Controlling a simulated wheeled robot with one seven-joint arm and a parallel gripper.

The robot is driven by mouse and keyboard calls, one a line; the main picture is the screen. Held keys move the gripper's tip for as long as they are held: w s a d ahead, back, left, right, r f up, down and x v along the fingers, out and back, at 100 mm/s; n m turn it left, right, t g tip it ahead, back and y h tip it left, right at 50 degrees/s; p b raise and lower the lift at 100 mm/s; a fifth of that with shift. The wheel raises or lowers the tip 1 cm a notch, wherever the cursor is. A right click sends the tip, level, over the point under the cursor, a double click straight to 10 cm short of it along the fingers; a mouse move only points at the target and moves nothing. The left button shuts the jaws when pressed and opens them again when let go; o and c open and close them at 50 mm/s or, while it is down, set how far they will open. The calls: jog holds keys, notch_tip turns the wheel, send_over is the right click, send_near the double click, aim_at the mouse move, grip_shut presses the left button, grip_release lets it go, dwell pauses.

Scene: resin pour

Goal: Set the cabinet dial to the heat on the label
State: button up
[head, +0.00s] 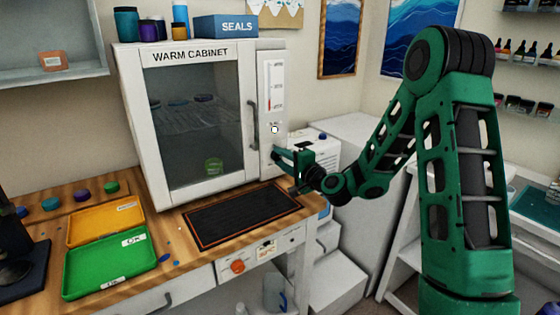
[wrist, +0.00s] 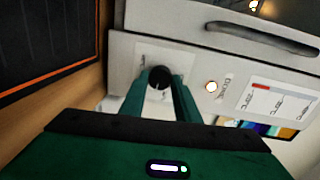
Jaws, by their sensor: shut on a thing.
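The white warm cabinet (head: 188,54) stands on the bench with its glass door shut. Its right-hand panel carries a scale label (head: 273,88) with red marks, whose print is too small to read. A small lit lamp (head: 274,129) is below the scale; it also glows in the wrist view (wrist: 211,87). The black round dial (wrist: 160,77) sits low on that panel, between my green fingers. My gripper (head: 280,156) is shut on the dial, one finger on each side. The dial is hidden by my gripper in the head view, and its setting cannot be read.
A black mat (head: 243,216) with an orange border lies before the cabinet. A green tray (head: 110,264) and an orange tray (head: 105,224) lie at left. An orange knob (head: 237,266) is on the bench front. A blue SEALS box (head: 225,26) is on top.

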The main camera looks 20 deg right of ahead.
jog(key=m, duration=0.3)
jog(key=shift+d+f+m, duration=0.2)
jog(key=shift+f+m, duration=0.1)
jog(key=m, duration=0.3)
jog(key=shift+s+f+m+y, duration=0.1)
jog(key=shift+m+y, duration=0.2)
jog(key=shift+m, duration=0.1)
jog(key=o, duration=0.9)
jog(key=shift+o, duration=0.7)
jog(key=v, duration=1)
jog(key=shift+s, duration=0.25)
